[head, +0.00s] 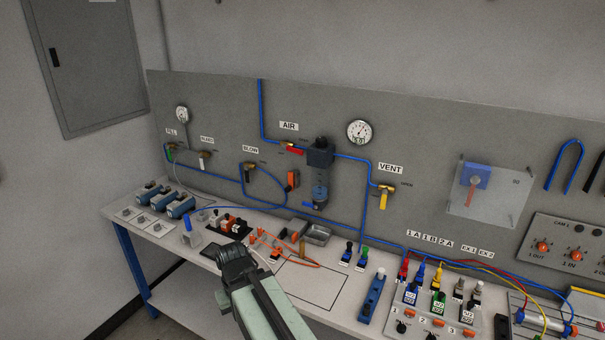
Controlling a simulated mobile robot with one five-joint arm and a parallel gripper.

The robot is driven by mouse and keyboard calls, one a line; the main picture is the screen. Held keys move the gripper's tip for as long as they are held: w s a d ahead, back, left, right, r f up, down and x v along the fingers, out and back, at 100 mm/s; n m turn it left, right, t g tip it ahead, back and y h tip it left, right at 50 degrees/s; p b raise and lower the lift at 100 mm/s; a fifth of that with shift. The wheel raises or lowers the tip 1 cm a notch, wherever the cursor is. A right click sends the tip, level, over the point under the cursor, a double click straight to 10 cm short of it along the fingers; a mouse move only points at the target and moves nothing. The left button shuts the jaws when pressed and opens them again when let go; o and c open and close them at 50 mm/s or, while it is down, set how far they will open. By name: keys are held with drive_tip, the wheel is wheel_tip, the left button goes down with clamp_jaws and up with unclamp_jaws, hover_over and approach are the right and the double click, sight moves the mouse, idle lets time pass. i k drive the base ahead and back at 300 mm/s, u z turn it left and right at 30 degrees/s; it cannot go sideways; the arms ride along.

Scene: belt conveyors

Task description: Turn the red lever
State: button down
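A small red lever (295,151) sits on the valve under the AIR label, on the blue pipe of the grey back panel. It points to the right, tilted slightly down, close to the dark regulator. My gripper (232,250) is a dark shape at the end of my pale green arm, low in the head view. It is in front of the bench, below and left of the red lever and well apart from it. Its fingers are too dark and small to tell open from shut.
The dark regulator (320,155) stands right of the red lever. A clear plate (490,190) covers another reddish handle. Fittings, a metal tray (317,233) and loose orange tubing crowd the bench.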

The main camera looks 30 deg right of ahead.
sight(285, 146)
drive_tip(key=k, duration=0.2)
drive_tip(key=z, duration=0.5)
drive_tip(key=i, duration=0.75)
drive_tip(key=u, duration=2.05)
